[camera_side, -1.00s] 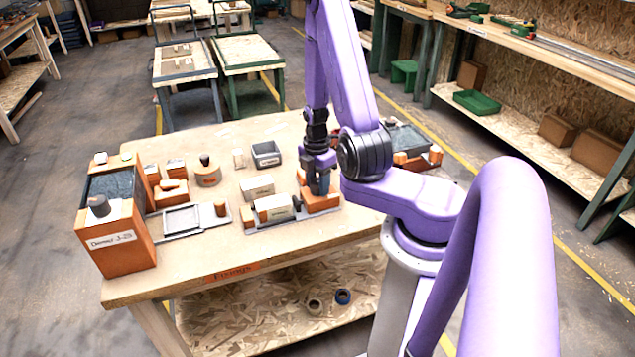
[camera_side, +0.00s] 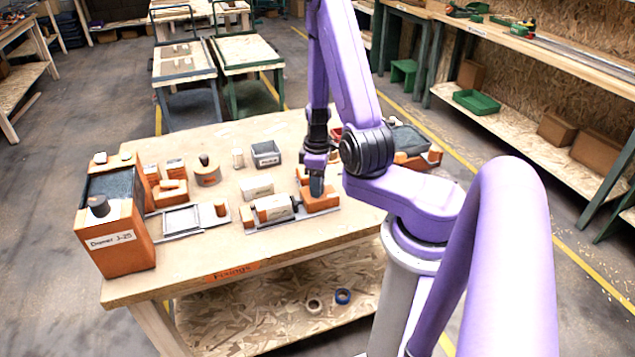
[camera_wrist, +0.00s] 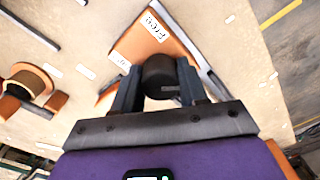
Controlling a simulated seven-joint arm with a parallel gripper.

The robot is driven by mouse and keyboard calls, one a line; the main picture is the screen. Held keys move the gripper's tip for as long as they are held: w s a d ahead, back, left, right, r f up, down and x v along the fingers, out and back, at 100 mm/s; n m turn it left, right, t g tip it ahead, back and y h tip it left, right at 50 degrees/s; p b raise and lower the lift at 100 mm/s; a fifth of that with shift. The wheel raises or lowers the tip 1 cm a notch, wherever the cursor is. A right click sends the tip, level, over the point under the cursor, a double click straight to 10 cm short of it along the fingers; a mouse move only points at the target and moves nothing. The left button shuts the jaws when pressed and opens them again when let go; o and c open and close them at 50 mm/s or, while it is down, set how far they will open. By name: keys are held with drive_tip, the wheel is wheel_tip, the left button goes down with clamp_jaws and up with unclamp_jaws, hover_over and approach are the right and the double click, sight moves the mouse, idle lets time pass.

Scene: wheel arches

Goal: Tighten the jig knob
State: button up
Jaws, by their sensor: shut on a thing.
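The jig stands near the middle of the table: a grey base plate (camera_side: 285,220), orange blocks (camera_side: 322,199) at its right end, and a pale labelled part (camera_side: 273,208) lying along it. My gripper (camera_side: 316,190) points down at the right-end orange block. In the wrist view, a dark round knob (camera_wrist: 160,72) sits between the two fingers of my gripper (camera_wrist: 160,90), which are shut on it. An orange block with white labels (camera_wrist: 150,38) shows just beyond the knob. In the side view my fingers hide the knob.
Orange pieces (camera_side: 415,160) lie behind my arm. The table's front strip is clear.

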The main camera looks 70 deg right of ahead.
drive_tip(key=m, duration=0.5)
drive_tip(key=shift+m, duration=0.4)
drive_tip(key=m, duration=0.9)
drive_tip(key=shift+a, duration=0.1)
drive_tip(key=m, duration=0.4)
drive_tip(key=shift+w+m, duration=0.1)
drive_tip(key=shift+m, duration=0.2)
drive_tip(key=m, duration=1.3)
drive_tip(key=shift+m, duration=2.2)
